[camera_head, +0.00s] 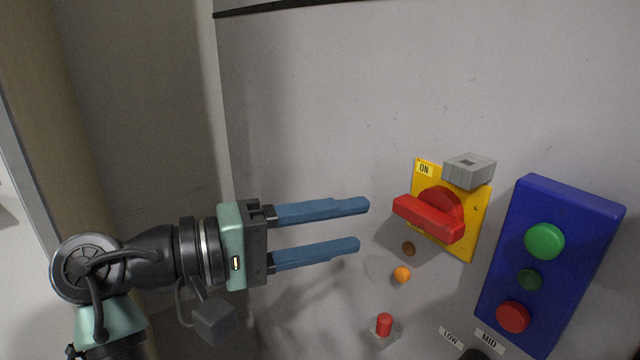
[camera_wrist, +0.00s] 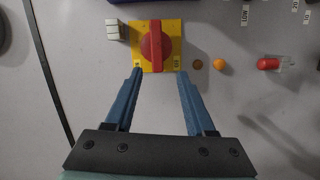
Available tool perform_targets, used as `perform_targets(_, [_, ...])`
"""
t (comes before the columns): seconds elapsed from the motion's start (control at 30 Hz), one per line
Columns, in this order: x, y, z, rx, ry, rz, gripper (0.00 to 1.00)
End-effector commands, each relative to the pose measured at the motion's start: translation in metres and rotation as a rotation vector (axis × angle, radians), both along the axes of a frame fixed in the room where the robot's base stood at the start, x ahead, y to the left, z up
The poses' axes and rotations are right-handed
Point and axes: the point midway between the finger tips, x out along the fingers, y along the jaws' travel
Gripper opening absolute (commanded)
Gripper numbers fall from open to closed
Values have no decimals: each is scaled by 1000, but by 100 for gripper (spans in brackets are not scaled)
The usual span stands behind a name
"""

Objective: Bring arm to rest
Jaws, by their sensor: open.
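My gripper (camera_head: 359,225) is in the middle of the camera_head view, with its two blue fingers apart and nothing between them. The fingers point right, towards a grey panel (camera_head: 300,120). In the wrist view my gripper (camera_wrist: 158,75) also shows open and empty. A red rotary handle (camera_head: 428,218) on a yellow plate (camera_head: 462,247) is mounted on the panel, to the right of the fingertips in the camera_head view. It is apart from them there. The handle (camera_wrist: 155,46) lies beyond the fingertips in the wrist view. An "ON" label is on the plate's upper corner.
A grey block (camera_head: 469,171) sits at the plate's upper edge. A blue box (camera_head: 570,225) with green and red buttons is at right. An orange knob (camera_head: 401,274), a brown disc (camera_head: 408,248) and a red switch (camera_head: 384,324) are below the plate. The panel's upper left is bare.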

Motion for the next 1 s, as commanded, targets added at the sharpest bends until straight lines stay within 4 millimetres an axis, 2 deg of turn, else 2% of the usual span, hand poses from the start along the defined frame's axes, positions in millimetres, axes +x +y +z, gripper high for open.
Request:
perform_targets(0.1, [29, -16, 8, 124, -179, 208, 55])
perform_targets(0.2, [47, -17, 28, 244, -381, 410, 55])
perform_targets(0.27, [53, -14, 45, 317, -512, 530, 55])
perform_targets(0.37, [48, -6, 82, 436, -744, 732, 55])
perform_targets(0.47, [25, 3, 126, 549, -985, 936, 55])
perform_targets(0.6, [-27, 15, 183, 680, -1274, 1201, 55])
perform_targets(0.7, [-64, 20, 209, 749, -1414, 1344, 55])
perform_targets(0.83, [-92, 24, 226, 797, -1505, 1448, 55])
perform_targets(1.0, [-97, 24, 229, 807, -1522, 1470, 55])
